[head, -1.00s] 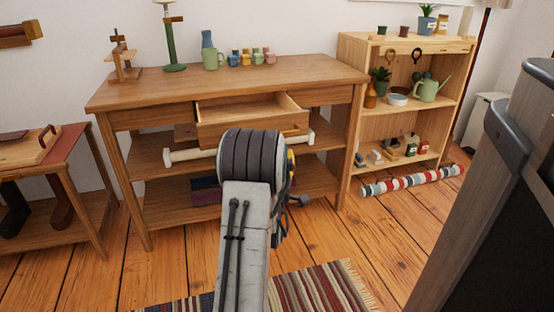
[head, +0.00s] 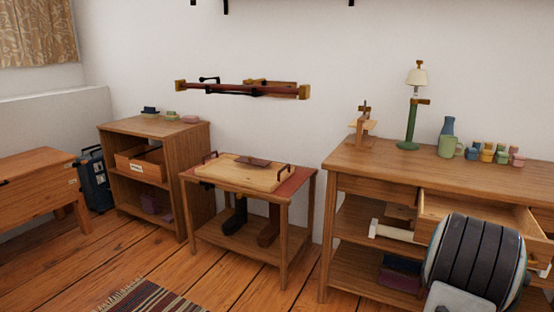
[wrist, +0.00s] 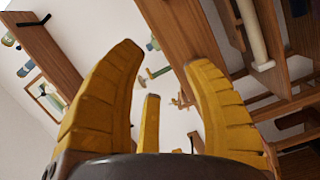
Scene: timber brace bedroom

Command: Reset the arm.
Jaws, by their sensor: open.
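My gripper shows in the wrist view (wrist: 165,75) with its yellow ribbed fingers spread apart and nothing between them. In the head view only a dark, rounded part of my arm shows at the lower right, in front of the wooden desk (head: 430,178); the fingers are hidden there. The desk's drawer (head: 455,210) is pulled open just behind my arm. A pale rolled item (head: 392,232) lies at the desk's middle level, left of my arm.
A side table (head: 300,185) with a tray (head: 245,175) and a low shelf (head: 195,135) stand left. Wooden floor (head: 150,262) is open in front, partly covered by a striped rug (head: 150,300).

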